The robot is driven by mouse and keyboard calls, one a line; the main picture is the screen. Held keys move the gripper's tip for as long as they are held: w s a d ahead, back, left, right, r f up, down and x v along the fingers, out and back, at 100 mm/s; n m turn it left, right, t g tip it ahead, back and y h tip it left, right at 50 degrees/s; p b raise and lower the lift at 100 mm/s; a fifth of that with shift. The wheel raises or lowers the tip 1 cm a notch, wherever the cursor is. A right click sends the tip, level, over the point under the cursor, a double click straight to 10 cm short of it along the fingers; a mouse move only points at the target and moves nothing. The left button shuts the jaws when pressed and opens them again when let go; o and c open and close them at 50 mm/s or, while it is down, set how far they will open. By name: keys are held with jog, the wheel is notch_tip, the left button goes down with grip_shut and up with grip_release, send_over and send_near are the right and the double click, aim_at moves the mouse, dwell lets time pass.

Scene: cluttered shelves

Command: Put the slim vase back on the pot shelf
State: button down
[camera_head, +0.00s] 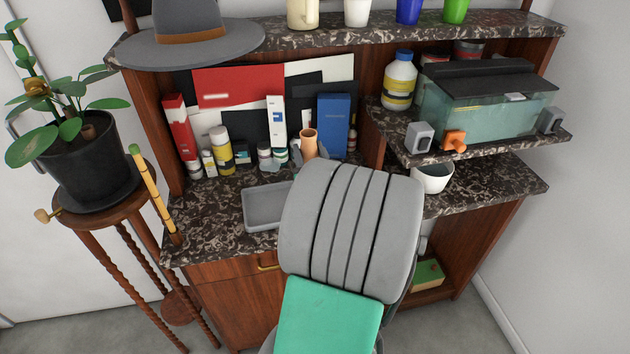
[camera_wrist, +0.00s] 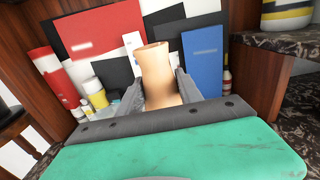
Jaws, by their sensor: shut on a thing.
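The slim vase (camera_head: 309,142) is peach-orange and narrow-waisted, with a flared mouth. In the wrist view the vase (camera_wrist: 156,72) stands nearly upright between the two grey fingers of my gripper (camera_wrist: 158,90), which is shut on it. Its lower part is hidden behind my gripper. In the head view my grey and green arm hides most of my gripper. A shelf at right, under the fish tank, bears a white pot (camera_head: 433,178). The top shelf (camera_head: 345,37) bears several cups or pots. I cannot tell which is the pot shelf.
Behind the vase stand a blue box (camera_head: 333,124), a red box (camera_head: 181,132) and several bottles. A grey tray (camera_head: 266,206) lies on the counter. The fish tank (camera_head: 487,108) and a yellow-banded bottle (camera_head: 399,80) fill the right shelf. A plant (camera_head: 85,150) stands at left.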

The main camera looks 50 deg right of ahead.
jog(key=d+f+b, duration=0.1)
jog(key=f+b, duration=0.2)
jog(key=w+d+f+b, duration=0.1)
jog(key=d+f+b, duration=0.1)
jog(key=f+b, duration=0.1)
jog(key=d+f+b, duration=0.2)
jog(key=f+b, duration=0.1)
jog(key=shift+w+f+b, duration=0.1)
jog(key=shift+w+b, duration=0.05)
jog(key=shift+b, duration=0.15)
jog(key=shift+r, duration=0.2)
jog(key=shift+a+f, duration=0.1)
jog(key=shift+f, duration=0.1)
jog(key=c, duration=0.8)
grip_release()
jog(key=shift+o, duration=0.2)
